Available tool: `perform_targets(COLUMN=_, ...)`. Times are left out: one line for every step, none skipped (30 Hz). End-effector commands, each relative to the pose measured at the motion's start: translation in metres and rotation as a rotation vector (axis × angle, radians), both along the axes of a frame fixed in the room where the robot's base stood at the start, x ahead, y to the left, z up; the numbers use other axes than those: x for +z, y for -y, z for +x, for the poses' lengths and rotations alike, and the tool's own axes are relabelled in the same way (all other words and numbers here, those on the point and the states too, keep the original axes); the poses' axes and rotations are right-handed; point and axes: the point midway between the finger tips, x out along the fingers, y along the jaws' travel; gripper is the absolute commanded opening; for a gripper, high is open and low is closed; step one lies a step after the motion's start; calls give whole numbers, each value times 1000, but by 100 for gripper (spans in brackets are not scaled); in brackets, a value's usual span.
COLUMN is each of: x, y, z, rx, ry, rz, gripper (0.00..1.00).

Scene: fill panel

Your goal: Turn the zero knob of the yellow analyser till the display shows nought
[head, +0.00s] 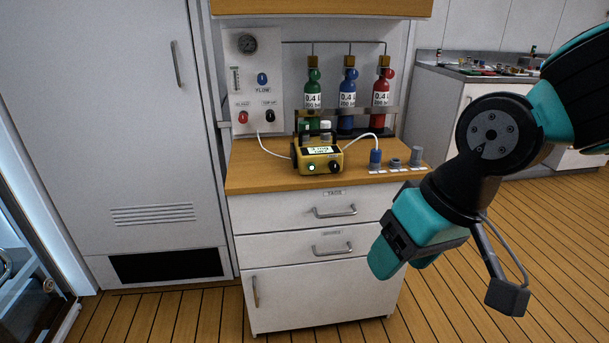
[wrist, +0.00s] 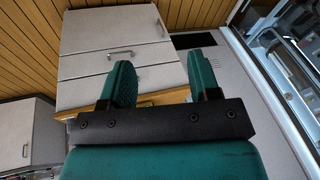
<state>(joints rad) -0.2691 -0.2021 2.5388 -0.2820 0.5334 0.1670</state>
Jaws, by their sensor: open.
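The yellow analyser (head: 319,160) stands on the wooden top of the white drawer cabinet in the head view. Its small lit display (head: 321,149) faces me, too small to read. A round black knob (head: 335,167) is at the lower right of its front, and a lit green-white button (head: 311,168) is at the lower left. My gripper (head: 385,262) hangs in front of the cabinet, to the right of and below the analyser, touching nothing. In the wrist view its two teal fingers (wrist: 160,82) are apart with nothing between them.
Green (head: 313,90), blue (head: 348,92) and red (head: 383,92) cylinders stand behind the analyser. White hoses run to it from both sides. A blue fitting (head: 375,158) and grey fittings (head: 415,156) stand on the right of the top. The floor (head: 460,240) before the cabinet is clear.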

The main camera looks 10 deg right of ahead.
Motion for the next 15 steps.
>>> perform_targets(x=-30, y=10, z=28, rx=-156, ry=31, rz=-25, gripper=56)
perform_targets(x=-44, y=20, z=49, rx=-268, ry=69, rz=-41, gripper=56)
perform_targets(x=-62, y=35, z=76, rx=-418, ry=135, rz=-64, gripper=56)
perform_targets(x=-74, y=47, z=97, rx=-527, ry=199, rz=-80, gripper=56)
perform_targets(x=-85, y=61, z=118, rx=-628, ry=271, rz=-94, gripper=56)
perform_targets(x=-96, y=78, z=143, rx=-743, ry=381, rz=-105, gripper=56)
perform_targets(x=-101, y=90, z=160, rx=-813, ry=470, rz=-109, gripper=56)
perform_targets(x=-105, y=100, z=176, rx=-866, ry=564, rz=-106, gripper=56)
perform_targets(x=-108, y=110, z=195, rx=-913, ry=688, rz=-94, gripper=56)
perform_targets(x=-109, y=115, z=208, rx=-929, ry=779, rz=-77, gripper=56)
perform_targets(x=-109, y=116, z=219, rx=-929, ry=865, rz=-54, gripper=56)
perform_targets(x=-109, y=115, z=232, rx=-912, ry=967, rz=-20, gripper=56)
perform_targets(x=-109, y=111, z=240, rx=-886, ry=1032, rz=11, gripper=56)
perform_targets(x=-109, y=106, z=246, rx=-853, ry=1088, rz=42, gripper=56)
perform_targets(x=-110, y=97, z=253, rx=-803, ry=1146, rz=84, gripper=56)
